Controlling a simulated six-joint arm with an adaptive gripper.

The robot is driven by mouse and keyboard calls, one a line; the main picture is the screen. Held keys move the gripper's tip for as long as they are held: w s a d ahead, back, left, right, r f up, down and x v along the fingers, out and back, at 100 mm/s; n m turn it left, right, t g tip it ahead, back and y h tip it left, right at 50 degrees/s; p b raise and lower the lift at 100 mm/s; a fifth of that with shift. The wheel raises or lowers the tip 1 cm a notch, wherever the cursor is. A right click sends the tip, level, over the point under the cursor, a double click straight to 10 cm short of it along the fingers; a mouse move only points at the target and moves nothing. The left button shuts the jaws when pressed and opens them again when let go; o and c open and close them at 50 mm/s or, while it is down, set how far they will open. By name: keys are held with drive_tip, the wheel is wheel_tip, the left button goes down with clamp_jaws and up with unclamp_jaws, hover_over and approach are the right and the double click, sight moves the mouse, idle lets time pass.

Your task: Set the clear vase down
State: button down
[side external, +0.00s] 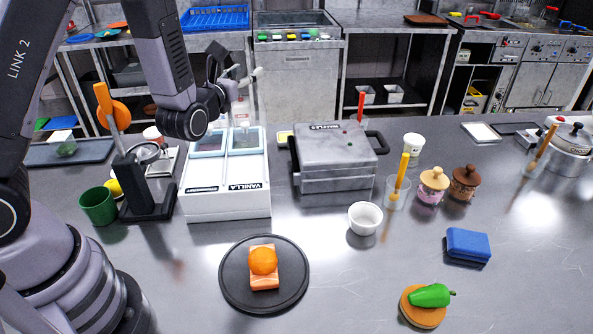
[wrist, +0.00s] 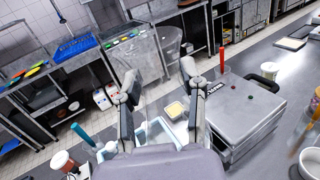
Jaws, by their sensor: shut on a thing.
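My gripper (side external: 241,76) is at the upper left of the side view, above the back of the white ice-cream box (side external: 229,205) marked VANILLA. In the wrist view its two fingers (wrist: 158,76) stand apart, with the clear vase (wrist: 152,52) between them. The vase is see-through, so its outline is faint and the cabinets behind show through it. In the side view the vase (side external: 242,108) is hard to make out below the fingers. It appears held up off the counter.
A grey waffle maker (side external: 335,160) stands right of the box. A black round plate (side external: 235,290) with orange food is in front.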

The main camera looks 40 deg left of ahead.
wheel_tip(320, 180, up, 6)
drive_tip(key=a+f+y, duration=0.1)
drive_tip(key=s+a+f+n+g+y, duration=0.2)
drive_tip(key=s+a+n+g+y, duration=0.9)
drive_tip(key=s+a+n+g, duration=0.15)
drive_tip(key=s+d+f+n+g+h, duration=0.2)
drive_tip(key=s+d+n+g+h, duration=0.25)
drive_tip(key=s+n+g, duration=0.45)
drive_tip(key=s+d+f+n+g+h, duration=0.2)
drive_tip(key=s+d+n+g+h, duration=0.3)
drive_tip(key=s+g, duration=0.5)
drive_tip(key=d+n+g+h, duration=0.3)
drive_tip(key=d+n+h, duration=0.5)
drive_tip(key=d+h, duration=0.55)
drive_tip(key=w+d+r+n+t+h, duration=0.3)
drive_tip(key=w+d+n+h, duration=0.1)
drive_tip(key=d, duration=0.3)
drive_tip(key=w+d+r+n+t+h, duration=0.3)
drive_tip(key=w+d+n+h, duration=0.15)
drive_tip(key=d, duration=0.25)
wheel_tip(320, 180, down, 10)
drive_tip(key=f, duration=0.1)
drive_tip(key=w+d+f, duration=1)
drive_tip(key=f, duration=0.3)
drive_tip(key=shift+d, duration=0.25)
drive_tip(key=c, duration=0.6)
unclamp_jaws()
drive_tip(key=shift+t, duration=0.25)
